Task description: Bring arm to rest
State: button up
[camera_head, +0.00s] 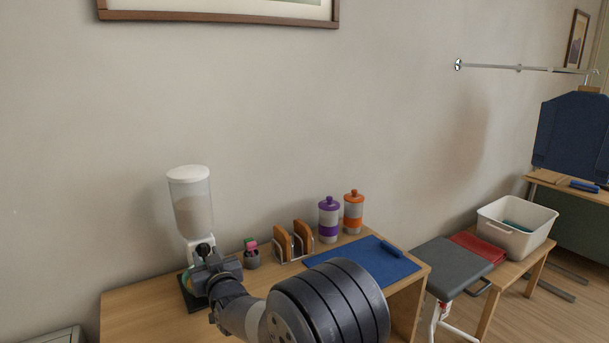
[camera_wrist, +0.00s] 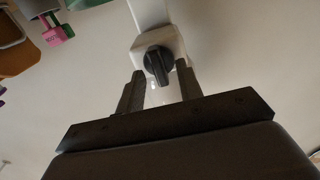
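My arm reaches over the wooden table in the head view. My gripper (camera_head: 204,252) is at the lower front of a white-lidded dispenser (camera_head: 193,205) with pale contents. In the wrist view my gripper (camera_wrist: 160,78) has its two dark fingers apart. The dispenser's black knob (camera_wrist: 157,62) on its white body shows between and just beyond the fingertips. I see gaps beside the knob and nothing gripped. The dispenser's lower part is partly hidden by my gripper in the head view.
The wooden table (camera_head: 135,310) also holds a small pot (camera_head: 252,258), a rack with brown slices (camera_head: 294,242), purple (camera_head: 328,220) and orange (camera_head: 353,212) jars and a blue mat (camera_head: 350,258). A grey stool (camera_head: 450,268) and white bin (camera_head: 516,230) stand right. The space above the table is clear.

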jog(key=shift+w+r, duration=0.1)
jog(key=shift+w, duration=0.05)
dwell(0.5)
jog(key=shift+s+f, duration=0.2)
jog(key=b+v, duration=0.1)
jog(key=v, duration=0.9)
jog(key=p+x, duration=0.1)
jog(key=x, duration=0.9)
jog(key=shift+w+a+r, duration=0.1)
jog(key=shift+w+r, duration=0.05)
jog(key=shift+w, duration=0.15)
jog(key=shift+s+r+n+p, duration=0.2)
jog(key=shift+n+p, duration=0.2)
jog(key=shift+p, duration=0.75)
jog(key=n+p, duration=0.3)
jog(key=p, duration=0.2)
jog(key=shift+p, duration=0.35)
